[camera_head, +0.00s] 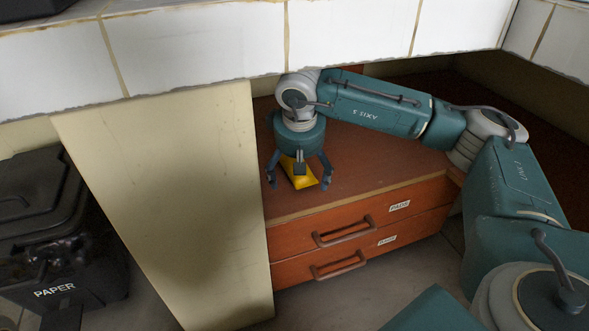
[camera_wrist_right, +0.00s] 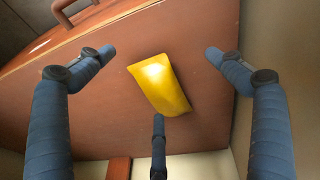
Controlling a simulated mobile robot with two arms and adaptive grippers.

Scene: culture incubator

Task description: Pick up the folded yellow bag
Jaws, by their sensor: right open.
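The folded yellow bag (camera_head: 300,175) lies on the top of a brown drawer cabinet (camera_head: 360,165), near its left end, under the tiled counter. In the right wrist view the bag (camera_wrist_right: 160,84) is a shiny yellow pad, lying flat and slightly slanted. My right gripper (camera_head: 299,180) points down over the bag, and its fingers are spread around it. In the wrist view the right gripper (camera_wrist_right: 158,80) has two fingers above left and right of the bag and one below it. All fingers are apart from the bag. My left gripper does not show.
A cream wall panel (camera_head: 165,190) stands close to the left of the cabinet. The tiled counter edge (camera_head: 200,45) hangs above. A black paper bin (camera_head: 60,235) is at far left. Two labelled drawers (camera_head: 350,240) face front. The cabinet top is bare to the right.

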